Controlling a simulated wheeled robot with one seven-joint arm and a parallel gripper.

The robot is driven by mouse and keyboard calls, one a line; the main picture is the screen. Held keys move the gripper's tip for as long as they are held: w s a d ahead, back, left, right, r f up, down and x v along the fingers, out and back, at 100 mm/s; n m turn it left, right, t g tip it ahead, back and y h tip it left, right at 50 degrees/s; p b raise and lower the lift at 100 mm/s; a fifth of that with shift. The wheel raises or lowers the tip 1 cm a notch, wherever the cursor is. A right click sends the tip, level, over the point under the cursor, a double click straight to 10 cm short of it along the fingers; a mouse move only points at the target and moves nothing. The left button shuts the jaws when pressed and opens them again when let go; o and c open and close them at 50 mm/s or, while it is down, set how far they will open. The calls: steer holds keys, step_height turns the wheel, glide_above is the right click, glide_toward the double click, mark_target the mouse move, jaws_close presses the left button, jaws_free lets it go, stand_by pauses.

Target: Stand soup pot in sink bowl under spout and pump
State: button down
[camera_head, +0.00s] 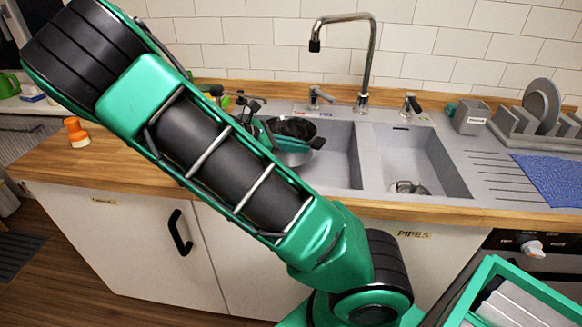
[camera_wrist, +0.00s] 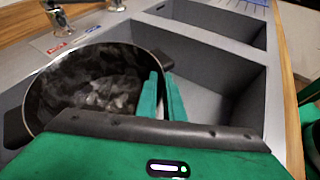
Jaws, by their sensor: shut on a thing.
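The soup pot (camera_wrist: 85,85) is dark inside, with black handles, and fills the left of the wrist view. My gripper (camera_wrist: 161,80) is shut on its rim, one green finger inside and one outside the wall. In the head view the pot (camera_head: 294,128) shows a steel side at the left part of the left sink bowl (camera_head: 345,165), partly behind my arm. I cannot tell whether it touches the bowl floor. The spout (camera_head: 315,46) hangs above and behind the pot. A small lever tap (camera_head: 318,97) stands behind the left bowl. No part is clearly marked as a pump.
The right bowl (camera_head: 415,165) has a drain basket (camera_head: 408,187). Another tap (camera_head: 411,104) stands behind it. A grey cup (camera_head: 472,116), dish rack (camera_head: 530,128) and blue cloth (camera_head: 552,178) are at the right. An orange object (camera_head: 76,132) stands on the left counter.

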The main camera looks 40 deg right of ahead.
mark_target(299, 165)
steer(key=shift+s+d+f, duration=0.1)
steer(key=shift+d+f, duration=0.1)
steer(key=shift+f, duration=0.8)
steer(key=shift+s+d+f, duration=0.1)
steer(key=shift+d+f, duration=0.05)
steer(key=shift+f, duration=2.45)
steer(key=c, duration=1.9)
jaws_free()
steer(key=shift+o, duration=0.2)
steer(key=v, duration=1.2)
steer(key=shift+w, duration=0.1)
